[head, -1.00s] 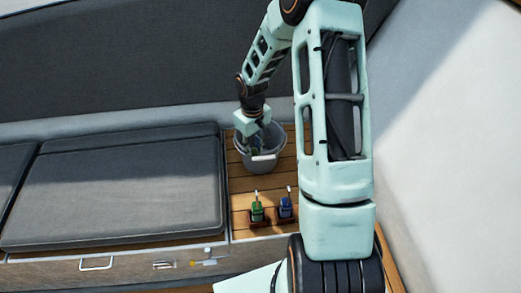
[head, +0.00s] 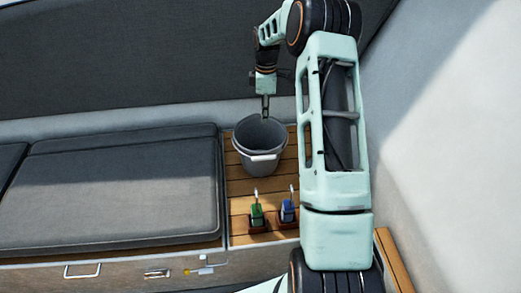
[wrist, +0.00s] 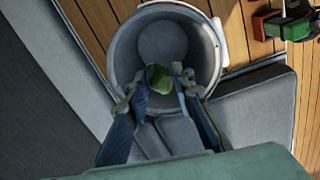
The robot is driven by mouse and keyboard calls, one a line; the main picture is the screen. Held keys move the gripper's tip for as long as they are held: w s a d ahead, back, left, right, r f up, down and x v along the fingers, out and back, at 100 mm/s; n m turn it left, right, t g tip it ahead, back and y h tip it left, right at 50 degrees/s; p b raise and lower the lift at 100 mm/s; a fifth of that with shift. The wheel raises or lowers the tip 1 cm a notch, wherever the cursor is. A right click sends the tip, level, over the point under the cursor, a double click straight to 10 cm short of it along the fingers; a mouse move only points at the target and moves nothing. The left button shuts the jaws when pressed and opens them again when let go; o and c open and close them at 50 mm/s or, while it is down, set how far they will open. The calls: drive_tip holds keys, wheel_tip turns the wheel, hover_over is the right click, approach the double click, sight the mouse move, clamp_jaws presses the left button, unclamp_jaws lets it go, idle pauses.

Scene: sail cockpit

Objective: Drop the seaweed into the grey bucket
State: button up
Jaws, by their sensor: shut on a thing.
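The grey bucket (head: 260,160) stands upright on the wooden slats, its mouth open, with a pale handle grip on its front. In the wrist view its rim (wrist: 113,60) surrounds the area under my fingertips. My gripper (head: 265,112) is over the bucket, its fingertips close to the level of the far rim. In the wrist view my gripper (wrist: 162,84) is shut on the seaweed (wrist: 158,78), a small dark green clump between the two fingertips. The seaweed is too small to make out clearly in the head view.
A green-bodied object (head: 257,214) and a blue-bodied one (head: 287,210) with upright levers stand on the slats in front of the bucket. A dark grey seat cushion (head: 110,190) lies left. The backrest and pale hull wall bound the back and right.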

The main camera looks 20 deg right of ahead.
wheel_tip(320, 180, down, 6)
drive_tip(key=b, duration=0.3)
drive_tip(key=shift+r, duration=0.15)
drive_tip(key=o, duration=0.9)
wheel_tip(320, 180, up, 12)
drive_tip(key=shift+r, duration=0.1)
